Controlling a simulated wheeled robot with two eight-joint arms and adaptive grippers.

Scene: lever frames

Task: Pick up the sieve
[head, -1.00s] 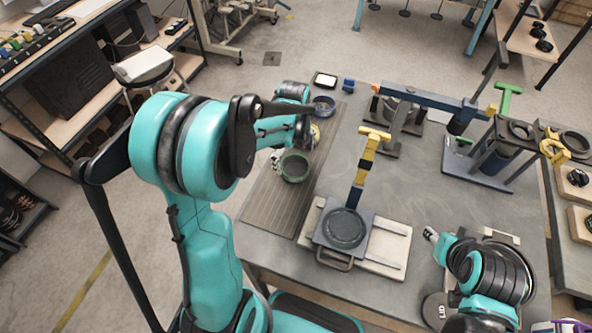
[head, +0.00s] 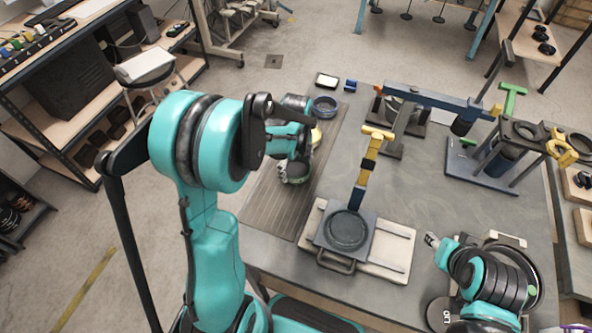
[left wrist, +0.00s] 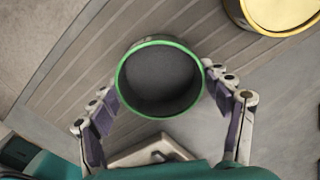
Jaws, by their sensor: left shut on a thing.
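The sieve (left wrist: 160,80) is a round dark vessel with a green rim and a dark grey inside. In the left wrist view it sits between the two fingers of my left gripper (left wrist: 161,84), which is shut on it from both sides. In the head view the sieve (head: 296,179) is over the ribbed mat at the left of the table, partly hidden by my left wrist. I cannot tell whether it touches the mat. My right gripper (head: 432,240) is at the table's front right, away from the sieve; its opening is too small to judge.
A press plate with a yellow-handled lever (head: 365,175) lies to the right. Lever frames (head: 490,165) stand at the back right.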

